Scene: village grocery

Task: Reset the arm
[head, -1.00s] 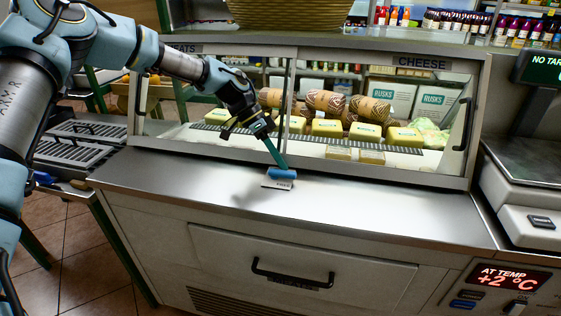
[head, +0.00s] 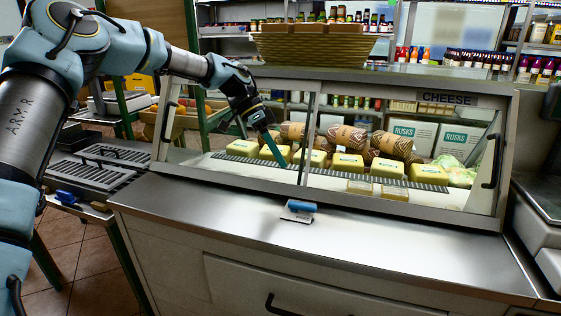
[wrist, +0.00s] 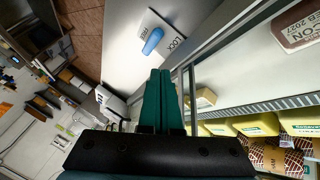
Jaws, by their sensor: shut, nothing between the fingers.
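My gripper (head: 275,153) is raised in front of the left part of the display case glass, above the steel counter. Its green fingers are together and empty. In the wrist view the closed fingers (wrist: 160,95) point toward the counter. A small block with a blue handle (head: 299,209) lies on the counter below and to the right of my gripper, apart from it. It also shows in the wrist view (wrist: 153,41), with a white plate lettered "LOCK" and "FREE".
The glass display case (head: 400,208) behind the counter holds yellow packs (head: 347,164), patterned rolls and Rusks boxes (head: 411,134). A wicker basket (head: 315,47) stands on top. The steel counter (head: 400,248) is mostly bare. A scale (head: 540,195) is at the right.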

